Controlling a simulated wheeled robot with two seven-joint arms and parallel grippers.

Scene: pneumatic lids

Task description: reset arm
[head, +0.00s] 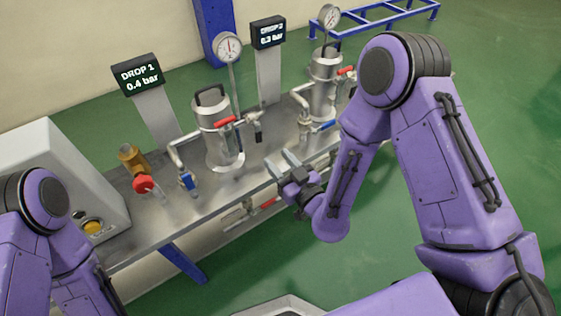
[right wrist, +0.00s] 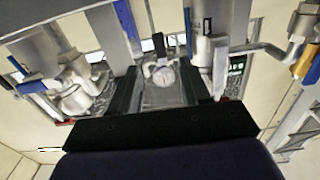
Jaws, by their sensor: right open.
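My right gripper (head: 284,166) is open and empty over the front edge of the metal bench, in front of the two pressure vessels. In the right wrist view, its two dark fingers (right wrist: 160,92) stand apart with nothing held between them. My left arm comes in at the lower left of the head view, and its gripper is outside the picture. The left vessel (head: 217,140) has a black lid handle, a gauge and a red-handled valve. The right vessel (head: 324,85) stands farther back, partly behind my right arm.
The metal bench (head: 205,215) carries a brass valve with a red knob (head: 143,184), a pale box (head: 62,160) with a yellow button, and blue-handled valves. Display posts read DROP 1, 0.4 bar (head: 138,75) and DROP 2 (head: 268,32). Green floor lies open at the right.

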